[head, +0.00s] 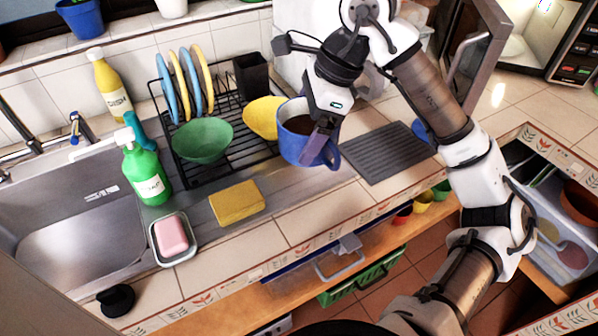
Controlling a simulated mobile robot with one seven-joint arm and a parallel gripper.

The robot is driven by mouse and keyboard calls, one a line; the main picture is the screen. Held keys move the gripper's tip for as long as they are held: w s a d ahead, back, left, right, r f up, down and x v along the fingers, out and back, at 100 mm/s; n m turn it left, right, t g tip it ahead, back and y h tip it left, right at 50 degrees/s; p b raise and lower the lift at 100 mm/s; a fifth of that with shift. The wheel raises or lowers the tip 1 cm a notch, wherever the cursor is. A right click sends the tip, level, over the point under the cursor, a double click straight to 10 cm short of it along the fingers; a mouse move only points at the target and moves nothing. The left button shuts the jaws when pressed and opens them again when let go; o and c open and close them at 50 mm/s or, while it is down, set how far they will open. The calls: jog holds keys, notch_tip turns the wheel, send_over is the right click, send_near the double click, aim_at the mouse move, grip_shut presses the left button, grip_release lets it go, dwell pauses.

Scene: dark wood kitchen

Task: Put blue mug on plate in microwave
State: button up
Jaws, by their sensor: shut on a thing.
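The blue mug (295,152) is near the middle of the head view, with a brown inside and its handle toward the lower right. My gripper (318,146) is shut on the mug's right side, with a finger at its rim. The mug appears held above the counter, in front of the dish rack; its exact height is hard to tell. The microwave (545,38) is at the top right with its door (477,55) open. A pale plate (513,47) shows partly inside it.
A dish rack (222,160) holds plates and bowls. A green soap bottle (147,172), yellow sponge (237,203) and soap dish (173,258) stand by the sink (75,225). A grey mat (385,152) lies right of the mug. An open drawer (560,215) is at the right.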

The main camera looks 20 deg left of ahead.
notch_tip(320, 180, down, 11)
jog(key=shift+f+p, duration=0.15)
jog(key=shift+p, duration=0.7)
jog(key=shift+f, duration=0.25)
jog(key=shift+f+b, duration=0.2)
jog(key=shift+b, duration=0.15)
jog(key=o, duration=0.9)
jog(key=shift+c, duration=0.2)
jog(key=shift+r, duration=0.1)
